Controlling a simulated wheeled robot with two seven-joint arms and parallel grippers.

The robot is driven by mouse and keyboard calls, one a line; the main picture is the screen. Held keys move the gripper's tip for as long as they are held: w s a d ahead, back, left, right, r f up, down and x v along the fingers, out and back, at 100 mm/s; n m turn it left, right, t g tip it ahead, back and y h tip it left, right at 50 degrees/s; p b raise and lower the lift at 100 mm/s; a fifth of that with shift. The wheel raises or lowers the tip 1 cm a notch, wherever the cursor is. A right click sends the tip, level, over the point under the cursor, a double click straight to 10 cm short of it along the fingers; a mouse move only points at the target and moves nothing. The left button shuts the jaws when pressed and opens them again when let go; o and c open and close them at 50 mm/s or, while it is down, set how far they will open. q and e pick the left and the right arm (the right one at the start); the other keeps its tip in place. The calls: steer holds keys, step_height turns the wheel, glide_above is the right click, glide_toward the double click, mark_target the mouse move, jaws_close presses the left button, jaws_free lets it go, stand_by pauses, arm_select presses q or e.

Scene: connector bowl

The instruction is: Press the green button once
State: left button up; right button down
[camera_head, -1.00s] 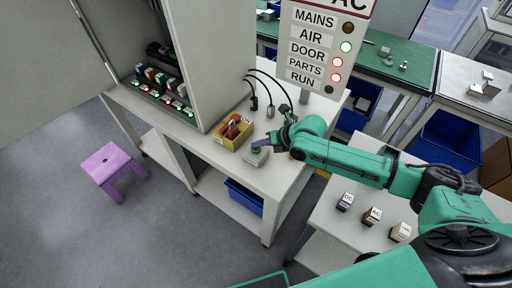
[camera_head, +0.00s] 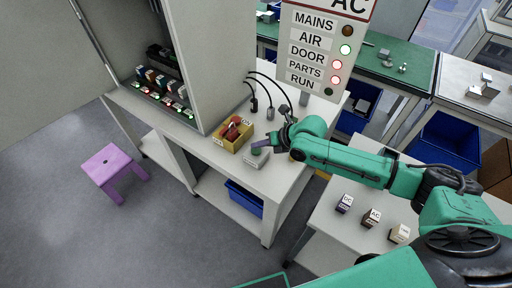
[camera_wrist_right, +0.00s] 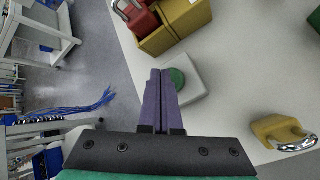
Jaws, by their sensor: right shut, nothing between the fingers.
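The green button (camera_wrist_right: 178,78) sits on a pale grey box on the white table; in the head view it shows as a small green cap (camera_head: 256,150) on the box (camera_head: 257,160). My right gripper (camera_head: 266,144) is shut and empty, its purple fingers together. In the right wrist view the fingertips (camera_wrist_right: 160,74) lie over the left edge of the button. I cannot tell whether they touch it or hover just above. My left gripper is not in view.
A yellow box (camera_head: 233,137) with a red padlock (camera_wrist_right: 140,18) stands close beside the button box. A yellow padlock (camera_wrist_right: 278,130) lies on the table. A sign with indicator lamps (camera_head: 318,50) stands behind. Small labelled blocks (camera_head: 372,216) sit on the nearer table.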

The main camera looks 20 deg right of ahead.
mark_target(259, 151)
steer(key=shift+r, duration=0.25)
step_height(259, 151, up, 5)
steer(key=p, duration=0.4)
steer(key=shift+r, duration=0.1)
stand_by(0.3)
stand_by(0.4)
